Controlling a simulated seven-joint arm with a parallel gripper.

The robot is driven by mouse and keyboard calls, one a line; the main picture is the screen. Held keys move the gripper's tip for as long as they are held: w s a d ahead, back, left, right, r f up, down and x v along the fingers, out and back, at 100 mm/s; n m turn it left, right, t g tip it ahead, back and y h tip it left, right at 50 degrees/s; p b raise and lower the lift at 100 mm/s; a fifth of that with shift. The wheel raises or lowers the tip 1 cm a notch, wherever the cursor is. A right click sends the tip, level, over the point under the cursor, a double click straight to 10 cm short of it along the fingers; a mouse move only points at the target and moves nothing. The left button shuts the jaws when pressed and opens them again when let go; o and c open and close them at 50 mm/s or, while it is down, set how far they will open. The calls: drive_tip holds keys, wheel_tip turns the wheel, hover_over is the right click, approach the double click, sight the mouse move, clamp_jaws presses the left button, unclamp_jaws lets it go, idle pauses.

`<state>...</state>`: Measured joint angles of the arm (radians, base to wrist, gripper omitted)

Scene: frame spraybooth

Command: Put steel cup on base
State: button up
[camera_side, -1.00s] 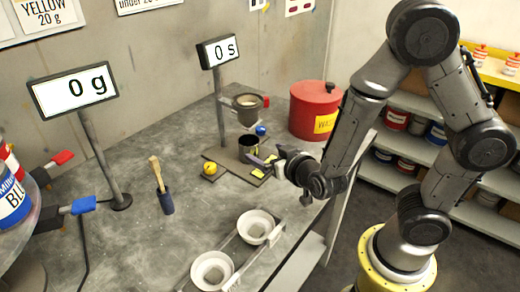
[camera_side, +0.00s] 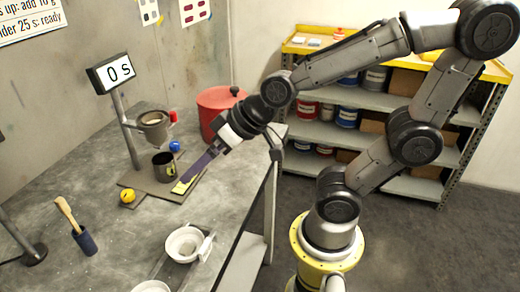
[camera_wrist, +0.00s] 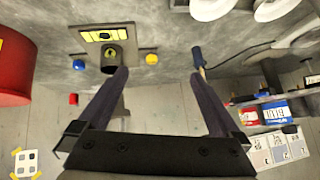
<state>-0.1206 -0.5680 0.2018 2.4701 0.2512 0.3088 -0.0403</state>
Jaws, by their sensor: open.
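The dark steel cup (camera_side: 164,166) stands upright on the flat base plate (camera_side: 140,183), which has yellow pads. In the wrist view the cup (camera_wrist: 112,57) is at upper left beside the plate's yellow squares, its lower edge close to or partly behind my left-hand finger. My gripper (camera_side: 184,186) reaches down from the right, its long dark fingers apart and empty. In the side view the fingertips overlap the plate's right edge, just right of the cup. In the wrist view the gripper (camera_wrist: 158,76) is wide open, and the cup is not between its fingers.
A funnel-like cup (camera_side: 153,125) hangs from the timer stand (camera_side: 122,115) above the plate. A yellow knob (camera_side: 127,196) and a blue knob (camera_side: 175,146) flank the plate. A red can (camera_side: 216,108) stands behind. A brush in a holder (camera_side: 85,240) and white bowls (camera_side: 184,245) are nearer.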

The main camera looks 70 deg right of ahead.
drive_tip(key=s+d+r+g+h, duration=0.2)
drive_tip(key=s+d, duration=0.3)
drive_tip(key=s, duration=0.5)
drive_tip(key=shift+s+n+g, duration=0.3)
drive_tip(key=shift+g, duration=0.1)
idle(0.3)
